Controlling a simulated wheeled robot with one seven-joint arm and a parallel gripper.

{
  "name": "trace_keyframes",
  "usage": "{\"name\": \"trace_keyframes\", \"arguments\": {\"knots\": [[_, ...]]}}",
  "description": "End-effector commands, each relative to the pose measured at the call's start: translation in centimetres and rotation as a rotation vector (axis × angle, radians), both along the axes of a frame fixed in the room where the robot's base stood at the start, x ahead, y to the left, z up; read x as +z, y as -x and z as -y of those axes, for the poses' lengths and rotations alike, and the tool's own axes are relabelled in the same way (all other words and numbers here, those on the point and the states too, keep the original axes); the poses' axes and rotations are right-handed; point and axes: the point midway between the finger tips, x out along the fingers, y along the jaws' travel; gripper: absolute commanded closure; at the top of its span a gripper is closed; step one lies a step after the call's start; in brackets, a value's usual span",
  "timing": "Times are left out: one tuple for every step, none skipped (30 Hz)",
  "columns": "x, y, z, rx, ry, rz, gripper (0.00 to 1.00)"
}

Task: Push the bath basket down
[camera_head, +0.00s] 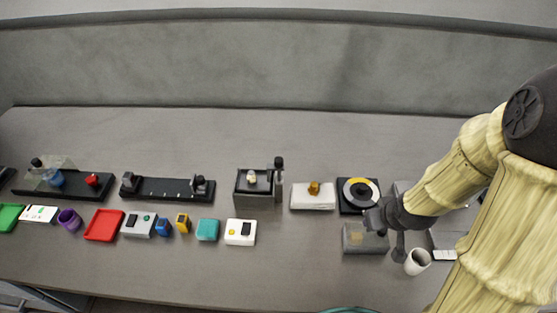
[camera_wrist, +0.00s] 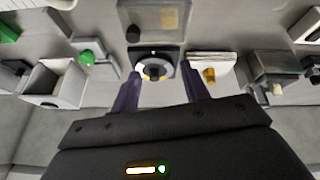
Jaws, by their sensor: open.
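The likely bath basket is at a dark open-topped box (camera_head: 254,188) in the middle of the bench, with a cream knob (camera_head: 252,177) inside and a black-topped post (camera_head: 278,166) at its right side. I cannot make out the basket itself or its height. What appears to be the same box is at the right in the wrist view (camera_wrist: 272,72). My gripper (camera_head: 376,220) is well to the right of it, above the bench near a clear-lidded grey box. In the wrist view its two dark fingers (camera_wrist: 163,90) are apart, with nothing held between them.
A black unit with a white-and-yellow ring (camera_head: 360,194) is close to my gripper, with the grey box (camera_head: 364,239) in front. A white box with an orange knob (camera_head: 313,196) stands between. A white cup (camera_head: 417,261) is at right. The back of the bench is clear.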

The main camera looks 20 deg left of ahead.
Motion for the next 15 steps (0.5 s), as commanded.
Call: {"name": "trace_keyframes", "arguments": {"knots": [[-1.1, -0.6, -0.9, 0.063, -0.013, 0.022, 0.54], [-1.6, -1.0, -1.6, 0.104, -0.024, 0.045, 0.54], [-2.3, -1.5, -2.6, 0.157, -0.042, 0.074, 0.54], [-2.8, -1.8, -3.3, 0.193, -0.057, 0.099, 0.54], [-3.2, -2.0, -4.1, 0.231, -0.074, 0.122, 0.54], [-3.7, -2.3, -5.2, 0.277, -0.100, 0.156, 0.54], [-4.1, -2.4, -6.0, 0.309, -0.121, 0.182, 0.54], [-4.4, -2.6, -6.8, 0.340, -0.144, 0.209, 0.54], [-4.8, -2.6, -7.9, 0.378, -0.177, 0.245, 0.54], [-4.9, -2.7, -8.8, 0.405, -0.203, 0.274, 0.54], [-5.1, -2.7, -9.6, 0.428, -0.230, 0.302, 0.54], [-5.3, -2.6, -10.6, 0.455, -0.269, 0.342, 0.54], [-5.3, -2.5, -11.5, 0.474, -0.300, 0.372, 0.54], [-5.3, -2.4, -12.2, 0.488, -0.331, 0.404, 0.54], [-5.2, -2.3, -13.2, 0.504, -0.374, 0.447, 0.54]]}}
